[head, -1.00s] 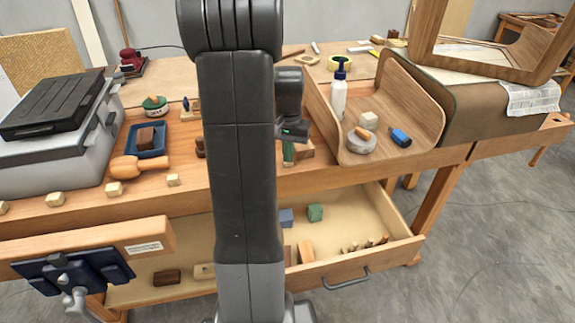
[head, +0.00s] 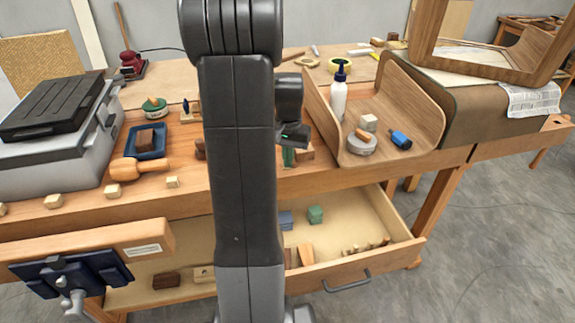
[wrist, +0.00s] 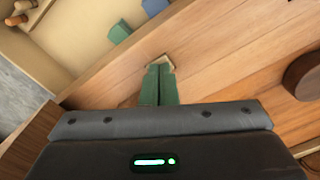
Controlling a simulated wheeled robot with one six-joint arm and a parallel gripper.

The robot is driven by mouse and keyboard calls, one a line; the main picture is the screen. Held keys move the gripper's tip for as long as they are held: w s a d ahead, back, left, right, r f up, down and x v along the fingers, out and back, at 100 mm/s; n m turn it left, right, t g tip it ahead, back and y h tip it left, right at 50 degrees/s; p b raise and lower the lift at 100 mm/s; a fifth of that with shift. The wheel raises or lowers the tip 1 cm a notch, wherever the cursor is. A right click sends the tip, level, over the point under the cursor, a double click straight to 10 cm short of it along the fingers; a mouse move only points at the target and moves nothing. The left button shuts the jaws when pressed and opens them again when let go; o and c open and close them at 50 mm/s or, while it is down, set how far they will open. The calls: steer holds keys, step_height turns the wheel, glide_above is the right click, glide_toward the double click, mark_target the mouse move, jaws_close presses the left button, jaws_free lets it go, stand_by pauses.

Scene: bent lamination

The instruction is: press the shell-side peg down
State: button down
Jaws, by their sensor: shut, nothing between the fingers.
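My gripper (head: 289,157) is near the bench's front edge, left of the curved wooden shell (head: 408,105), mostly behind my arm in the head view. Its green fingers (wrist: 160,68) are closed together with nothing between them and point down at the bench top. A small pale wooden peg (wrist: 169,59) shows right at the fingertips in the wrist view, mostly covered by them. I cannot tell whether they touch it or how far it stands up. Similar square pegs (head: 172,182) stand along the bench's front edge to the left, such as this one (head: 54,200).
The drawer (head: 385,262) below is open, holding several blocks. A mallet (head: 128,169) and a blue tray (head: 146,153) lie left. A dark round object (wrist: 302,76) is right of the fingers.

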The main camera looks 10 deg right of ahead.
step_height(320, 180, up, 8)
steer(key=p, duration=0.5)
steer(key=shift+f+p, duration=0.2)
steer(key=shift+p, duration=0.15)
steer(key=shift+f, duration=0.15)
stand_by(0.8)
step_height(320, 180, down, 7)
steer(key=b, duration=0.5)
steer(key=shift+b, duration=0.3)
steer(key=shift+r, duration=0.2)
